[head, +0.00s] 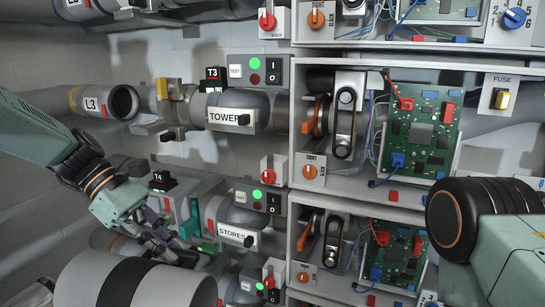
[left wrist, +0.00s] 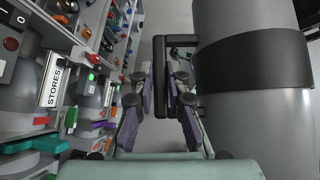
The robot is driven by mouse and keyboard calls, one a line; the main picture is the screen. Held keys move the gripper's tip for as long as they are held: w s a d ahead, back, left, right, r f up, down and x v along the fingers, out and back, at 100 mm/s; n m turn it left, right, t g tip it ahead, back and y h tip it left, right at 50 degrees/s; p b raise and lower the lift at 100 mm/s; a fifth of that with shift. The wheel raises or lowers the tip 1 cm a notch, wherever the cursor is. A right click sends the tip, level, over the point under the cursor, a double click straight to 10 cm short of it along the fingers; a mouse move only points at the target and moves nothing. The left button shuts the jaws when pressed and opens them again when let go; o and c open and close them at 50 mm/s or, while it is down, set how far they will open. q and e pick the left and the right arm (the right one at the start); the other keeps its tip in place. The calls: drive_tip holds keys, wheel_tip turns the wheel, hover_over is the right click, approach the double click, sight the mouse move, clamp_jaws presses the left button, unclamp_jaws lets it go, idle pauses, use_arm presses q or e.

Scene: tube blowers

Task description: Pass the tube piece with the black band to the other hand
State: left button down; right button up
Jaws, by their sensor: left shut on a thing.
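The tube piece (head: 128,283) is a thick grey cylinder with a wide black band, low at the left in the head view and cut off by its bottom edge. In the left wrist view the tube piece (left wrist: 250,62) fills the right side, with a black handle (left wrist: 161,80) on its near side. My left gripper (head: 165,240) is at the tube's upper right side. In the left wrist view its purple-padded fingers (left wrist: 162,100) are shut on the black handle. My right arm enters at the right of the head view; its gripper is out of view.
A wall of grey pipes and units stands ahead, with TOWER (head: 229,117) and STORES (head: 236,235) labels. Open boxes hold green circuit boards (head: 428,135). A pipe marked L3 (head: 90,103) ends open at the left. A green lever (head: 190,222) is close to my left gripper.

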use_arm(q)
drive_tip(key=s+f+n+t+b, duration=0.3)
drive_tip(key=f+n+b, duration=0.1)
drive_tip(key=f, duration=0.7)
drive_tip(key=s+f+n+t+y+b, duration=0.1)
drive_tip(key=s+f+n+t+b, duration=0.3)
drive_tip(key=f, duration=0.7)
drive_tip(key=shift+d+n+y+b, duration=0.3)
drive_tip(key=shift+n+b, duration=0.5)
drive_tip(key=shift+b, duration=0.2)
use_arm(e)
wheel_tip(320, 180, down, 10)
drive_tip(key=shift+f, duration=0.2)
use_arm(q)
drive_tip(key=shift+r, duration=0.15)
drive_tip(key=d+r+m+g+h, duration=0.1)
drive_tip(key=d+r+m+g, duration=0.5)
drive_tip(key=d, duration=0.5)
drive_tip(key=shift+d+r+m+h, duration=0.4)
drive_tip(key=shift+m, duration=0.7)
use_arm(e)
drive_tip(key=shift+w, duration=0.1)
drive_tip(key=shift+c, duration=0.9)
